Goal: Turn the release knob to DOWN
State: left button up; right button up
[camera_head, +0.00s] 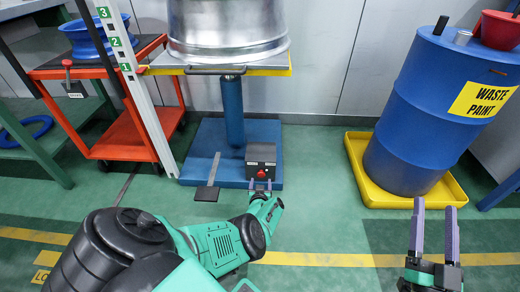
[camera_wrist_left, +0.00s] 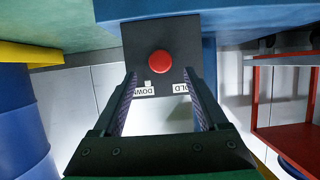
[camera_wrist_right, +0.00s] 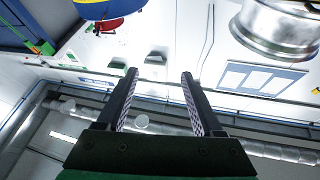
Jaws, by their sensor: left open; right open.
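The release knob (camera_head: 261,173) is a small red round knob on a dark box (camera_head: 262,154) on the blue lift base. In the left wrist view the red knob (camera_wrist_left: 160,62) lies just beyond and between the fingertips of my left gripper (camera_wrist_left: 160,76). Upside-down white labels, DOWN (camera_wrist_left: 145,91) and HOLD (camera_wrist_left: 182,88), are below it. A small white mark shows above DOWN; I cannot tell the knob's setting. My left gripper (camera_head: 262,185) is open, pointing at the knob, with no clear contact. My right gripper (camera_head: 435,206) is open and empty, far to the right.
The lift's blue base (camera_head: 215,150) carries a blue column (camera_head: 232,110) and a platform with a large silver drum (camera_head: 228,28). A blue waste-paint drum (camera_head: 420,130) stands on a yellow tray (camera_head: 360,170) at right. A red cart (camera_head: 125,130) stands at left. The front floor is open.

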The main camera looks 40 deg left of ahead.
jog(key=s+a+f+g+h+p, duration=0.1)
jog(key=s+f+g, duration=0.25)
jog(key=f, duration=0.45)
jog(key=s+f+m+g+p, duration=0.1)
jog(key=s+f+g, duration=0.3)
jog(key=f, duration=0.5)
jog(key=s+a+f+g+h+p, duration=0.1)
jog(key=s+f+g, duration=0.1)
jog(key=s+f, duration=0.45)
pick_arm(q)
jog(key=p+v, duration=0.4)
jog(key=v, duration=0.4)
jog(key=shift+s+d+r, duration=0.15)
jog(key=shift+s+r, duration=0.05)
jog(key=shift+s, duration=0.05)
pick_arm(e)
jog(key=r, duration=0.1)
jog(key=w+r, duration=0.1)
jog(key=r, duration=0.1)
jog(key=shift+w+d+r, duration=0.1)
jog(key=shift+w+r, duration=0.05)
jog(key=shift+r, duration=0.05)
